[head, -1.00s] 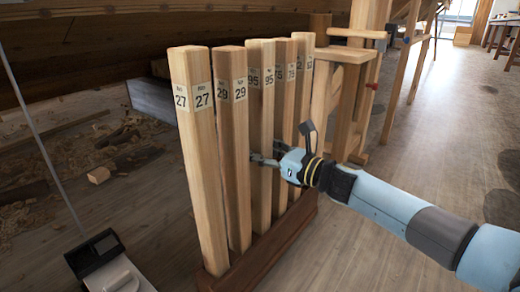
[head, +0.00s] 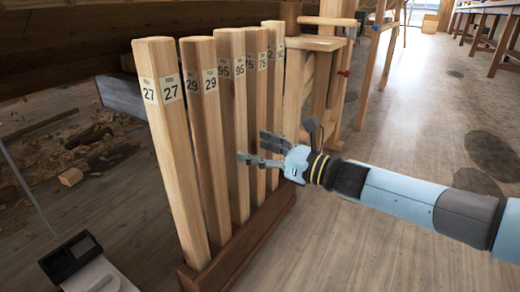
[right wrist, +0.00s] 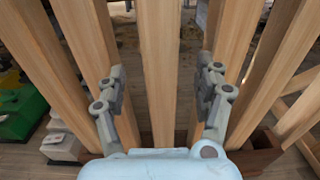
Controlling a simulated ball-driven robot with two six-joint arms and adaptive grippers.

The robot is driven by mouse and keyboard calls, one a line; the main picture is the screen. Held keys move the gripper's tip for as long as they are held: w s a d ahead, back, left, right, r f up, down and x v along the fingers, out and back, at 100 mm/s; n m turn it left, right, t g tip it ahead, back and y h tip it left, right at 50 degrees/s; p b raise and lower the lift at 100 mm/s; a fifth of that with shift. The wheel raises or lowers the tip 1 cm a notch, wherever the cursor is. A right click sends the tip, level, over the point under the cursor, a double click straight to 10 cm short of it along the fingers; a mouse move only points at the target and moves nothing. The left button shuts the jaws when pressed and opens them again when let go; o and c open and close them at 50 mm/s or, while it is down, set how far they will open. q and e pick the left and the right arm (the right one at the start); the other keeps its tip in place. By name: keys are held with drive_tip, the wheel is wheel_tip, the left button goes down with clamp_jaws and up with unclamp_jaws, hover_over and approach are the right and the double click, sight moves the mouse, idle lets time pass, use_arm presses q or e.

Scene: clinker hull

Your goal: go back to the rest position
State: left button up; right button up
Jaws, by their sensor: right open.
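My right gripper (head: 262,153) is open and empty in the head view, just to the right of a row of numbered wooden posts. In the right wrist view its two fingers (right wrist: 160,90) stand apart, with a wooden post (right wrist: 158,60) visible beyond the gap between them. The posts stand in a dark wooden base; the front one (head: 172,150) is labelled 27 and the one behind it (head: 208,140) is labelled 29. Further posts, one marked 95 (head: 234,130) and one marked 75 (head: 256,100), follow. My left gripper is not in view.
The dark base (head: 240,245) holds the posts upright. A wooden stand with clamps (head: 320,75) is behind the row. Wood shavings (head: 95,150) lie on the floor at left. A black-and-white device (head: 75,262) is at lower left. The floor at right is largely clear.

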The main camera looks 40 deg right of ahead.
drive_tip(key=shift+s+d, duration=0.15)
drive_tip(key=shift+s, duration=0.2)
idle(0.3)
